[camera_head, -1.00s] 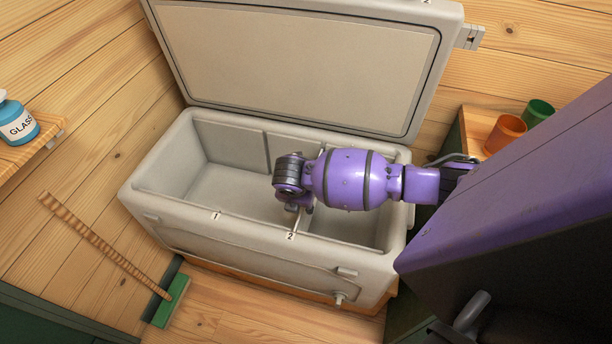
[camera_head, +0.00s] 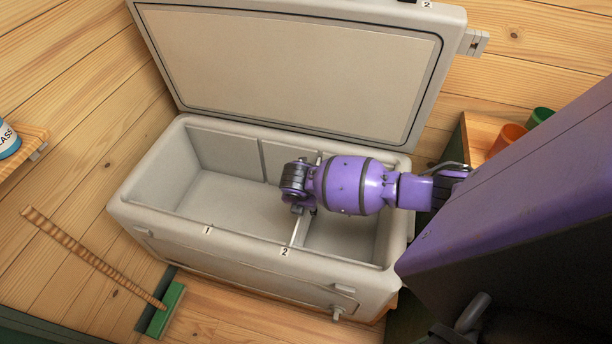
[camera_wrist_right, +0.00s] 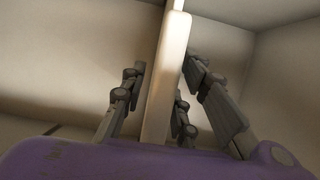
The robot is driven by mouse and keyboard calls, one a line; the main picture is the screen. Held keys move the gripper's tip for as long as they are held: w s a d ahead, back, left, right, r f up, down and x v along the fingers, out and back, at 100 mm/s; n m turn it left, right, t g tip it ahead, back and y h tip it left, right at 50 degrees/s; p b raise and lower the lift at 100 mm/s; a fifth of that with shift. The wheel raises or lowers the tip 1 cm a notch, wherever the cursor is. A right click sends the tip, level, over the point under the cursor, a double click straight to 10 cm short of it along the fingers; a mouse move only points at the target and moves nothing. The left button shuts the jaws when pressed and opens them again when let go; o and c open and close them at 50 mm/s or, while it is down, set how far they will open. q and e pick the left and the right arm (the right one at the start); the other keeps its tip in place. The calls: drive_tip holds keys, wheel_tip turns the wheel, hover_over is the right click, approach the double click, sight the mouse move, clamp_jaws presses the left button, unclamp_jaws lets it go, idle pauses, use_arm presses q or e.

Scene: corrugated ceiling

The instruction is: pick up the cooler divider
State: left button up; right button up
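The cooler divider (camera_head: 298,229) is a thin pale panel standing upright across the open grey cooler (camera_head: 160,215), near the label 2 on its front rim. My right gripper (camera_head: 304,209) is inside the cooler over the divider; the arm hides the divider's middle. In the right wrist view the divider (camera_wrist_right: 166,75) runs between the dark fingers of my right gripper (camera_wrist_right: 165,75). The fingers stand on both sides of it, with a gap visible on the left side; contact on the right side is unclear. My left gripper is not in view.
The cooler's raised lid (camera_head: 290,65) stands behind it. The large compartment left of the divider is empty. A green-headed broom (camera_head: 160,310) lies at the lower left. A shelf with a bottle (camera_head: 8,140) is at the left; orange (camera_head: 508,137) and green (camera_head: 540,117) cups stand at the right.

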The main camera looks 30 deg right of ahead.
drive_tip(key=shift+x, duration=1.2)
clamp_jaws()
drive_tip(key=shift+r, duration=0.15)
